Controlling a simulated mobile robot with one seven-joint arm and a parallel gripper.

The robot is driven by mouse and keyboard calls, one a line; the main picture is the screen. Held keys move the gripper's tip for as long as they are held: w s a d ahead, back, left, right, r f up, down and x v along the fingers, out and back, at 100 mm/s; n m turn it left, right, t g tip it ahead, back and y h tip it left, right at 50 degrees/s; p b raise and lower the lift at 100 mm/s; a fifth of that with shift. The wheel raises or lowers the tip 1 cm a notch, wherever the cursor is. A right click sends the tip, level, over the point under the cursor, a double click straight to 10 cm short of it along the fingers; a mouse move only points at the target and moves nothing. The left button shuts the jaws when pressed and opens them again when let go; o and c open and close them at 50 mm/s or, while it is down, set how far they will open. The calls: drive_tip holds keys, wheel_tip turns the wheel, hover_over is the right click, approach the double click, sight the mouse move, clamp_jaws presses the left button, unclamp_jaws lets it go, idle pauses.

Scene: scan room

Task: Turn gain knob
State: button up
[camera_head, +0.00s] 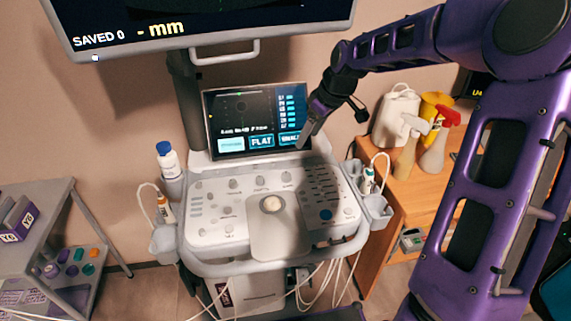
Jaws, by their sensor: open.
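The ultrasound machine's light grey control panel (215,245) is in the middle of the view. A row of small knobs runs along its upper part: a left knob (233,184), a middle knob (261,182) and a right knob (287,177). More knobs sit at the lower left and right. Their labels are too small to read, so I cannot tell which is the gain knob. My gripper (303,142) is open, at the lower right corner of the touch screen (262,118), above the panel's back edge. It appears apart from the knobs. Its fingertips are small and hard to make out.
A large monitor (200,22) hangs above. Probes sit in a left holder (165,238) and a right holder (377,208). Spray bottles (437,140) stand on a wooden cabinet (398,232). A grey cart (45,235) is at left.

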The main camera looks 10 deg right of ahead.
drive_tip(key=b, duration=0.1)
approach(286, 174)
drive_tip(key=x, duration=0.8)
drive_tip(key=shift+w+a+f, duration=0.1)
drive_tip(key=shift+f, duration=0.1)
clamp_jaws()
